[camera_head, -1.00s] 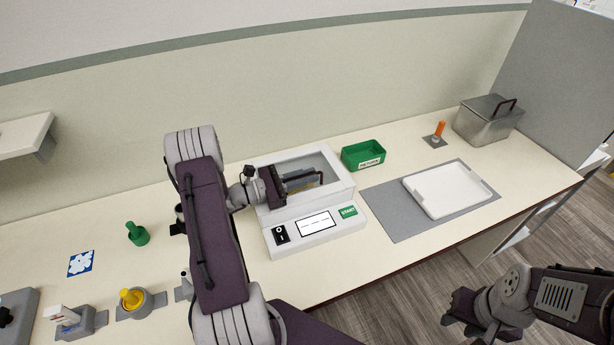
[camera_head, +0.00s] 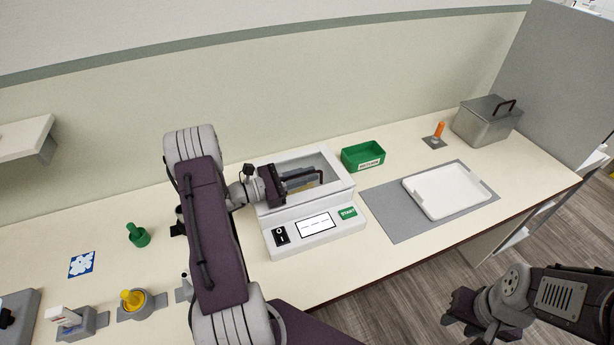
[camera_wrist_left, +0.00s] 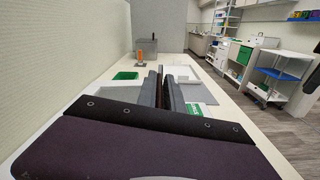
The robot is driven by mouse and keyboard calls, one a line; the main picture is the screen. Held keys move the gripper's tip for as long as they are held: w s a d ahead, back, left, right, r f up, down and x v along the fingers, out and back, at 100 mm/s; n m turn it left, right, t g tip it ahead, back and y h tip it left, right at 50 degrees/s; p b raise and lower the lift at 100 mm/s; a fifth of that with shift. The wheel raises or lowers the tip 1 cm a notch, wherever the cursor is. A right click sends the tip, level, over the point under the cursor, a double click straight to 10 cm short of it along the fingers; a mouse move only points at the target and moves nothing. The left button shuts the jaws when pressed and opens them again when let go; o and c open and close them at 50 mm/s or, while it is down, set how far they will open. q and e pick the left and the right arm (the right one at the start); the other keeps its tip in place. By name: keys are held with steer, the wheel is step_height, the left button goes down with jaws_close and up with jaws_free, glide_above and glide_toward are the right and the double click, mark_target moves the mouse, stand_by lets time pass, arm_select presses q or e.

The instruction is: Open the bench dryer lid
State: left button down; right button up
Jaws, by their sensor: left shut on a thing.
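The bench dryer (camera_head: 322,241) is a white box on the counter with a sloped front panel. Its lid (camera_head: 342,178) has a pale frame around a grey see-through window and looks down; a small gap cannot be ruled out. A dark handle bar (camera_head: 319,175) lies across the lid's front. My left gripper (camera_head: 299,180) reaches over the dryer from the left and is shut on the handle. In the left wrist view its two fingers (camera_wrist_left: 168,92) are close together, and the handle between them is mostly hidden. My right gripper (camera_head: 456,309) hangs low at right, away from the dryer; its jaw gap is unclear.
A green bin (camera_head: 362,157) stands close behind the dryer's right side. A white tray (camera_head: 447,191) lies on a grey mat (camera_head: 393,224) farther right. A metal box (camera_head: 488,122) and orange peg (camera_head: 439,130) stand at back right. Green (camera_head: 138,235) and yellow (camera_head: 132,299) items are left.

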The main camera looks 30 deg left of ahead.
arm_select(q)
steer(key=w+a+r+n+p, duration=0.4)
steer(key=r+p, duration=0.3)
steer(key=r, duration=0.2)
steer(key=shift+w+a+n, duration=0.15)
steer(key=shift+a+n, duration=0.15)
steer(key=shift+a, duration=0.2)
steer(key=c, duration=1.6)
jaws_free()
steer(key=shift+o, duration=0.4)
steer(key=shift+w+a+f, duration=0.1)
steer(key=shift+a, duration=0.15)
